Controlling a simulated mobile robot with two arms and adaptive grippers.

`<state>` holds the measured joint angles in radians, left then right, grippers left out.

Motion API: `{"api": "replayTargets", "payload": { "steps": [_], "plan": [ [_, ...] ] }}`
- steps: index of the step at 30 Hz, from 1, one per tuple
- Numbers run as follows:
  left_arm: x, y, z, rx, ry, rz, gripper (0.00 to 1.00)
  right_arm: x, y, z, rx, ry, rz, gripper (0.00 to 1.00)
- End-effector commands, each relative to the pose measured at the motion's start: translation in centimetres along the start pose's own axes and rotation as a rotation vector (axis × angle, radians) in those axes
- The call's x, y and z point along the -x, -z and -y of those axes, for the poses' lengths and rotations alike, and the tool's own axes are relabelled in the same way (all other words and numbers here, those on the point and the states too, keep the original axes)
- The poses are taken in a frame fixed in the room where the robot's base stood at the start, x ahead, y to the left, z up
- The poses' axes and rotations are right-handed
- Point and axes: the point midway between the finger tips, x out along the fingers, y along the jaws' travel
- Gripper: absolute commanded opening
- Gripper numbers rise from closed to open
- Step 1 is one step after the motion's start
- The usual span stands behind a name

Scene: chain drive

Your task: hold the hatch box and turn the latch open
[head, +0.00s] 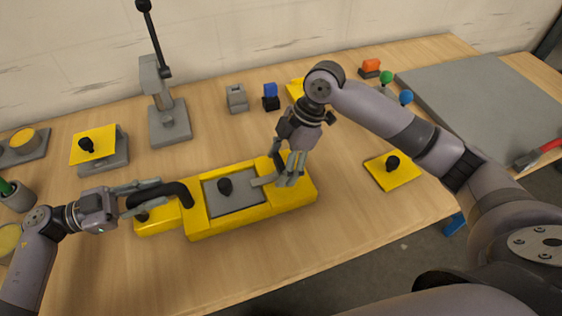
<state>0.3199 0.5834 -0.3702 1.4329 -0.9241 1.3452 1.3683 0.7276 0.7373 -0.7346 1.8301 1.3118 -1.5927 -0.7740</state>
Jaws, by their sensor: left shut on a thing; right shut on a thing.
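The hatch box (223,230) is a long yellow body in the middle of the table with a grey panel (232,202) in its top. A black knob (225,186) stands on that panel. A curved black handle (180,190) rises at the box's left end. My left gripper (138,194) is shut on this handle. My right gripper (288,178) points down at the box's right end, shut on a small part there, apparently the latch. A grey bar (263,181) shows beside its fingers. The fingers hide most of the latch, so its angle cannot be told.
A grey lever stand (169,122) with a black upright rod is behind the box. A yellow plate with a black knob (392,170) lies right. Small blocks (237,98) stand at the back. The table in front of the box is clear.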

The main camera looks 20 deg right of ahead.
Motion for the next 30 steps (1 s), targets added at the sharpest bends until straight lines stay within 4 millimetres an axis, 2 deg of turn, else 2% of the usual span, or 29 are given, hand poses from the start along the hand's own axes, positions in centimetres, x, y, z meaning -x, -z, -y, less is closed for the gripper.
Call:
{"api": "replayTargets", "payload": {
  "steps": [2,16,23,30],
  "plan": [
    [0.01,-0.13,-0.07,0.002,-0.001,0.002,0.0,0.01,-0.02,-0.03,0.0,-0.001,0.0,0.44],
    [0.01,-0.14,-0.08,0.002,-0.001,0.002,0.0,0.02,-0.02,-0.04,0.0,-0.002,0.0,0.13],
    [0.0,-0.15,-0.09,0.003,-0.001,0.002,0.0,0.01,-0.02,-0.03,-0.017,-0.009,0.001,0.13],
    [-0.01,-0.15,-0.09,0.003,-0.001,0.002,0.0,-0.01,-0.07,0.01,-0.116,-0.05,0.002,0.13]
  ]
}}
